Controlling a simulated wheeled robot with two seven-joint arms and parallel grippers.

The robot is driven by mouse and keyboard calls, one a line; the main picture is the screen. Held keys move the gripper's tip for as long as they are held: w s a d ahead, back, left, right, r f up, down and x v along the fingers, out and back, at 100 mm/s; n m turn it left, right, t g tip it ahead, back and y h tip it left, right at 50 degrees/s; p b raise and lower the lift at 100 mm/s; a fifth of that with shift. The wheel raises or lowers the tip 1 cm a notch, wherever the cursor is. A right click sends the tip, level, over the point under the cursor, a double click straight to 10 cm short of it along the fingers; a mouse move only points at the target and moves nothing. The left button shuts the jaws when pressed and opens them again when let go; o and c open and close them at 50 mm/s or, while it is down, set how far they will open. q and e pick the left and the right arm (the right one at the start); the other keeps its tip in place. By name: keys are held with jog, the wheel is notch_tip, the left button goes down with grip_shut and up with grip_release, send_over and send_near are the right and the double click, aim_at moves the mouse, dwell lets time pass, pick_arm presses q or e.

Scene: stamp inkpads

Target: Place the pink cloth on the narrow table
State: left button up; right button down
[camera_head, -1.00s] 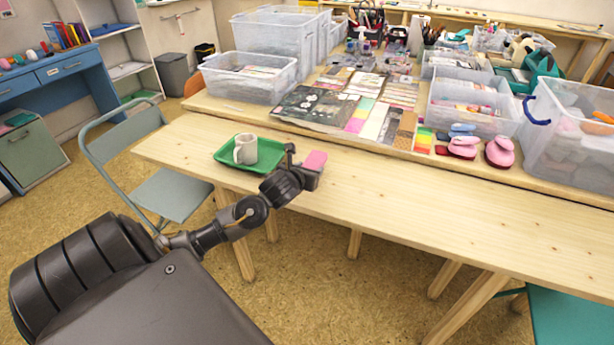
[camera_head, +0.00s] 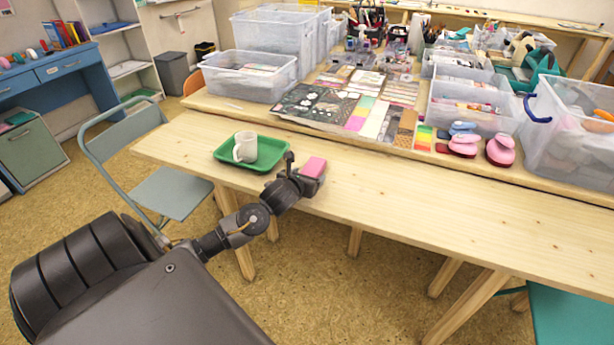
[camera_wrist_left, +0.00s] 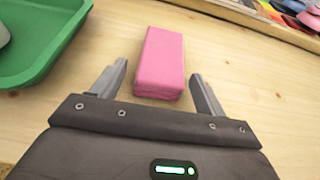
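The pink cloth (camera_head: 314,166) is a thick, folded-looking block near the front edge of the narrow table (camera_head: 420,220), right of the green tray. In the left wrist view the cloth (camera_wrist_left: 160,62) appears to lie flat on the wood. My left gripper (camera_head: 302,174) is low at the table's front edge. In the wrist view its two fingers (camera_wrist_left: 159,70) are spread, one on each side of the cloth's near end, with a gap on both sides. My right gripper is not in view.
The green tray (camera_head: 222,153) with a white mug (camera_head: 245,147) stands close on the left. The higher table behind holds clear bins (camera_head: 248,78), sample sheets and pink punches (camera_head: 500,150). The narrow table's right part is clear.

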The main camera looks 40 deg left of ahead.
pick_arm(q)
jog(key=shift+r, duration=0.2)
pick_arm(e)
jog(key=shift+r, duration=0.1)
pick_arm(q)
jog(key=v, duration=0.6)
jog(key=shift+s+d, duration=0.1)
jog(key=shift+s, duration=0.05)
jog(key=v, duration=0.5)
jog(key=shift+s+d+r, duration=0.1)
jog(key=shift+s, duration=0.15)
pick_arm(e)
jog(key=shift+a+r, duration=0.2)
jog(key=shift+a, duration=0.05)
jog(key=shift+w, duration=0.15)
